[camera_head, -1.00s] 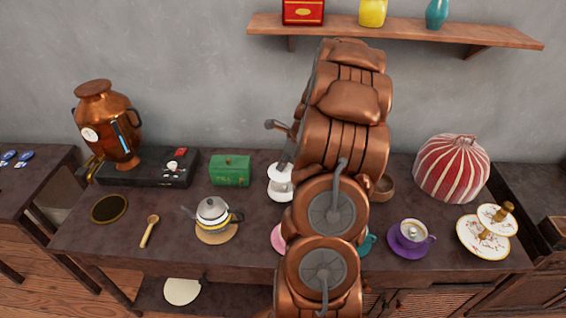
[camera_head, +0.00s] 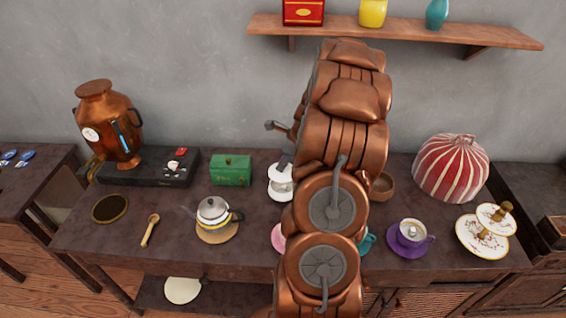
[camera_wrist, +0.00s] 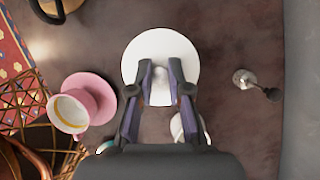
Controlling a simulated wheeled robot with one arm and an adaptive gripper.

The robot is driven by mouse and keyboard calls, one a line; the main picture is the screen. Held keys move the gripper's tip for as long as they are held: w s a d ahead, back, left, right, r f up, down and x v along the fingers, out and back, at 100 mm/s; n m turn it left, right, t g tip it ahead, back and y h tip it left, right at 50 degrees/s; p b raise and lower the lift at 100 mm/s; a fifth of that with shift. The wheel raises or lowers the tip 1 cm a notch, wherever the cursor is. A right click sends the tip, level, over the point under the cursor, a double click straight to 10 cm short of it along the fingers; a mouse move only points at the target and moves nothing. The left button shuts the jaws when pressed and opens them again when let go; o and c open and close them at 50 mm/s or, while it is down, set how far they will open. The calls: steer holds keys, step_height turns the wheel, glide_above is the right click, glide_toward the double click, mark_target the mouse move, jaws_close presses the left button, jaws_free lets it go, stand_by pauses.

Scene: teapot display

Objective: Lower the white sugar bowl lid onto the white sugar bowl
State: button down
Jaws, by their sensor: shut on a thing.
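My gripper (camera_wrist: 160,68) points down with its fingers closed on the small pale knob of the white sugar bowl lid (camera_wrist: 137,55). The lid shows as a round white disc below the fingertips in the wrist view. In the head view, the white sugar bowl (camera_head: 281,194) stands on the table to the left of my arm, with white lid-like shape (camera_head: 274,169) just over its top and a dark band between. In the wrist view the lid hides what lies under it, so I cannot tell whether lid and bowl touch.
A pink cup (camera_wrist: 68,112) on a pink saucer (camera_wrist: 98,88) is left in the wrist view. A small metal piece (camera_wrist: 243,78) lies right. In the head view, a green box (camera_head: 230,171) and a kettle (camera_head: 212,212) stand left. My arm hides much of the table's middle.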

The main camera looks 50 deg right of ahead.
mark_target(286, 170)
steer(key=shift+f, duration=1.35)
steer(key=shift+f, duration=0.2)
stand_by(0.6)
steer(key=shift+f, duration=0.85)
steer(key=shift+p, duration=0.45)
steer(key=shift+f, duration=0.3)
stand_by(0.7)
steer(key=shift+c, duration=2.3)
jaws_free()
steer(key=shift+r, duration=0.1)
steer(key=shift+r+p, duration=2.45)
steer(key=shift+r, duration=0.9)
